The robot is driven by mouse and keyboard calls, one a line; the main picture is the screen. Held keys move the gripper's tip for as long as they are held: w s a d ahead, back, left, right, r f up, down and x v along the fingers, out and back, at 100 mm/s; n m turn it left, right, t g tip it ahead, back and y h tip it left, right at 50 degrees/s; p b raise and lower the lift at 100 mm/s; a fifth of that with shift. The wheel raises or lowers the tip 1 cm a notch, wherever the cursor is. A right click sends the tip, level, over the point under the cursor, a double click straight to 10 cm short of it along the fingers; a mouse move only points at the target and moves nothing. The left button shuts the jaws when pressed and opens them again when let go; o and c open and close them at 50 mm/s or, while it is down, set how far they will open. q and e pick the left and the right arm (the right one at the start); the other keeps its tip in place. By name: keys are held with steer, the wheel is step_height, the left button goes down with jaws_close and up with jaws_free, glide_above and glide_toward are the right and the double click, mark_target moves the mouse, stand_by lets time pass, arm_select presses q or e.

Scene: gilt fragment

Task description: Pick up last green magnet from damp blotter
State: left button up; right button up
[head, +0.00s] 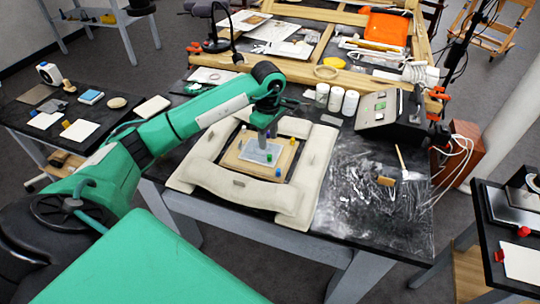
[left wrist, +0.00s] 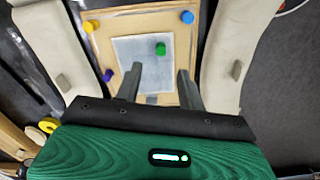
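The green magnet (head: 268,157) sits on a pale grey-blue damp blotter (head: 252,153), which lies on a wooden board (head: 235,162). In the left wrist view the green magnet (left wrist: 160,49) stands on the upper right part of the blotter (left wrist: 128,50). My left gripper (head: 265,140) points down above the blotter. In the left wrist view its two fingers (left wrist: 160,69) are spread apart with nothing between them, and the magnet shows just beyond the tips. Whether the tips touch the blotter I cannot tell. My right gripper is not in view.
A yellow magnet (left wrist: 88,26), a blue magnet (left wrist: 187,16) and a purple magnet (left wrist: 108,75) stand on the board around the blotter. Pale padded cushions (head: 315,165) ring the board. White jars (head: 336,99) and a grey device (head: 385,112) stand behind, to the right.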

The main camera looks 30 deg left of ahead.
mark_target(270, 156)
arm_select(q)
steer(key=shift+f, duration=0.9)
steer(key=shift+s+d+f+p, duration=0.15)
steer(key=shift+f+p, duration=0.2)
steer(key=shift+p, duration=0.2)
step_height(270, 156, down, 3)
steer(key=shift+d+f+p, duration=0.1)
steer(key=shift+f+p, duration=0.1)
steer(key=shift+p, duration=0.5)
steer(key=shift+f, duration=0.35)
jaws_close()
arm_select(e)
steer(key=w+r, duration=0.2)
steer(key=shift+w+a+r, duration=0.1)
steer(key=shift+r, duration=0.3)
